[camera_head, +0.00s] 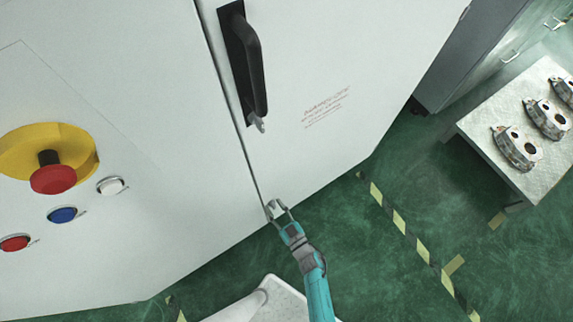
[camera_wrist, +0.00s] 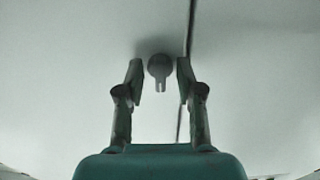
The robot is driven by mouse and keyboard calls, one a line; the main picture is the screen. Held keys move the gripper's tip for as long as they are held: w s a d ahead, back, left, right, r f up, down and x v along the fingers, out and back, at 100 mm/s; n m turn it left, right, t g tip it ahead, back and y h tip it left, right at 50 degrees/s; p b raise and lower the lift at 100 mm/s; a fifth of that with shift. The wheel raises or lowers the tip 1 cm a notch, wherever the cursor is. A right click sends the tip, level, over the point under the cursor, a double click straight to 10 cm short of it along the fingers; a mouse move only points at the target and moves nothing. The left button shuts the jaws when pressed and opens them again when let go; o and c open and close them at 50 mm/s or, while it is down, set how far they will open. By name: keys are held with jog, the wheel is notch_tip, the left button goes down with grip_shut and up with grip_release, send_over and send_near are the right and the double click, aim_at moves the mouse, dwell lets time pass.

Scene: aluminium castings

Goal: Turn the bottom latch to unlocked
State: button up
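The bottom latch is a small grey knob (camera_wrist: 159,67) with a round top and a narrow slotted tab pointing down in the wrist view. My gripper (camera_head: 277,208) is at the cabinet's lower edge by the seam in the head view. In the wrist view, my gripper (camera_wrist: 161,80) is open, with one finger on each side of the knob and gaps showing. I cannot tell whether the fingertips reach its depth. In the head view the knob is mostly hidden by my gripper.
A black door handle (camera_head: 249,62) is higher on the cabinet, with a small grey piece below it. A red emergency button (camera_head: 53,178) and several smaller buttons are at left. A table (camera_head: 535,170) with castings stands at right. Green floor with striped tape (camera_head: 398,222) is clear between.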

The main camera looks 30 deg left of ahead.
jog(key=v, duration=1.2)
jog(key=shift+f, duration=0.1)
dwell(0.4)
jog(key=s+d+r+m+t+h, duration=0.3)
jog(key=d+r+m+t+h, duration=0.15)
jog(key=d+r, duration=0.45)
jog(key=s+d+r+m+t+h, duration=0.35)
jog(key=d+r+t+h, duration=0.2)
jog(key=d+r, duration=0.35)
jog(key=s+d+r+m+g+h, duration=0.1)
jog(key=s+d+r+m+h, duration=0.1)
jog(key=r, duration=0.6)
jog(key=s+d+r+m+g+h, duration=0.1)
jog(key=s+d+r+m+h, duration=0.2)
jog(key=r, duration=0.5)
jog(key=s+d+h, duration=0.1)
jog(key=d, duration=0.1)
jog(key=shift+d+r+m+h, duration=0.3)
jog(key=shift+r, duration=0.05)
jog(key=shift+o, duration=0.4)
